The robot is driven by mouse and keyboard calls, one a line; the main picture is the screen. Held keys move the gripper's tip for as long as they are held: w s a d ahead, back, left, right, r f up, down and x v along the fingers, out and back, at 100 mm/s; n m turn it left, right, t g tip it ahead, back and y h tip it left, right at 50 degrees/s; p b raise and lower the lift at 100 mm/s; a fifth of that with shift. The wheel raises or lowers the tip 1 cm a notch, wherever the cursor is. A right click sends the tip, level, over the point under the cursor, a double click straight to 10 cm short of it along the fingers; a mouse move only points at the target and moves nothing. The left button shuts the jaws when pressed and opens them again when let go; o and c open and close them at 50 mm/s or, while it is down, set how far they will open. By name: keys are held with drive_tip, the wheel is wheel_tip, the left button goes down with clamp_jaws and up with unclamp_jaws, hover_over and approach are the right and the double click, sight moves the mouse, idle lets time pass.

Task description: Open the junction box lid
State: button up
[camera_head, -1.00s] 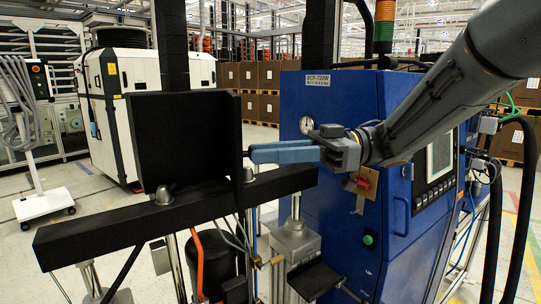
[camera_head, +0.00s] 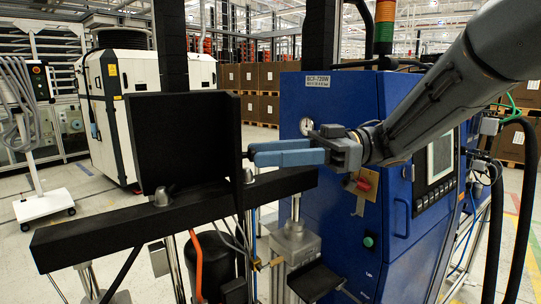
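The junction box (camera_head: 182,142) is a dark, black box on a black crossbeam, left of centre. A flat black panel (camera_head: 236,150), which looks like its lid, stands on edge at the box's right side. My gripper (camera_head: 254,154) comes in from the right, with its blue fingers pointing left. The fingertips are at a small dark knob on the panel's right face. The fingers overlap in this view, so I cannot tell whether they are closed on the knob. The inside of the box is hidden.
The black crossbeam (camera_head: 110,232) runs below the box, with pump parts and hoses under it. A blue machine cabinet (camera_head: 330,200) stands close behind and below my arm. A white machine (camera_head: 112,120) stands at the back left. Open floor lies at the left.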

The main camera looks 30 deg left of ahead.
drive_tip(key=b+v, duration=0.2)
drive_tip(key=v, duration=0.5)
drive_tip(key=shift+w+d+b, duration=0.15)
drive_tip(key=shift+w+b, duration=0.1)
drive_tip(key=shift+b, duration=0.05)
